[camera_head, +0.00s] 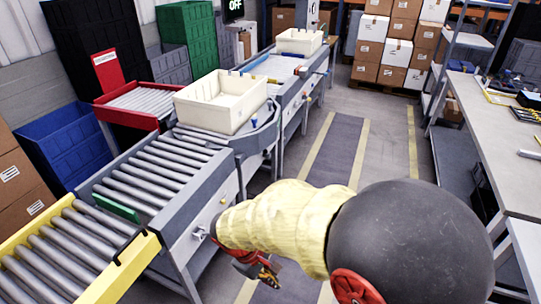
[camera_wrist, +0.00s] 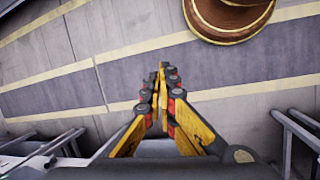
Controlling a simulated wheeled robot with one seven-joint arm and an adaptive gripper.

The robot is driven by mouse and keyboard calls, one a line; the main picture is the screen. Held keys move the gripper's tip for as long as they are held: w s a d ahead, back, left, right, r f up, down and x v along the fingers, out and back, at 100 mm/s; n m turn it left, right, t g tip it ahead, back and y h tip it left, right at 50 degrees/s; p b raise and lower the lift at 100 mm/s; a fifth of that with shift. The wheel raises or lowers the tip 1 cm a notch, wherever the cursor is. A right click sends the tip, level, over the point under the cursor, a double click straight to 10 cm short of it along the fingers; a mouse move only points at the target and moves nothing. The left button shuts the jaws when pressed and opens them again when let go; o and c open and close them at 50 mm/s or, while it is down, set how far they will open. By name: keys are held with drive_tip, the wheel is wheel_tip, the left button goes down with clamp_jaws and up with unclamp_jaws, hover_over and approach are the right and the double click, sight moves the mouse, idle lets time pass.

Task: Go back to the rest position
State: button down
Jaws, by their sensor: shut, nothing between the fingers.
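My gripper (camera_wrist: 162,68) shows in the wrist view with its yellow and black fingers closed together and nothing between them. It points down over the grey floor with its pale yellow lines. In the head view my gripper (camera_head: 268,278) is small and low in the middle, partly hidden behind my own arm. It is beside the conveyor's side panel, over the floor and apart from any object.
A roller conveyor (camera_head: 160,172) runs along the left, carrying a cream bin (camera_head: 221,101). A workbench (camera_head: 505,150) stands on the right. Stacked boxes (camera_head: 392,45) are at the back. The marked floor aisle (camera_head: 335,150) is clear. A brown round object (camera_wrist: 228,18) shows in the wrist view.

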drive_tip(key=s+d+r+m+t+y, duration=0.2)
drive_tip(key=s+d+r+m, duration=0.3)
drive_tip(key=d+r, duration=0.4)
drive_tip(key=s+d+r+m+t+y, duration=0.2)
drive_tip(key=s+d+r+m, duration=0.3)
drive_tip(key=d+r, duration=0.4)
wheel_tip(320, 180, up, 3)
drive_tip(key=shift+s+d+r+m+t, duration=0.2)
drive_tip(key=shift+s+d+m+t, duration=0.15)
drive_tip(key=shift+m+t, duration=0.2)
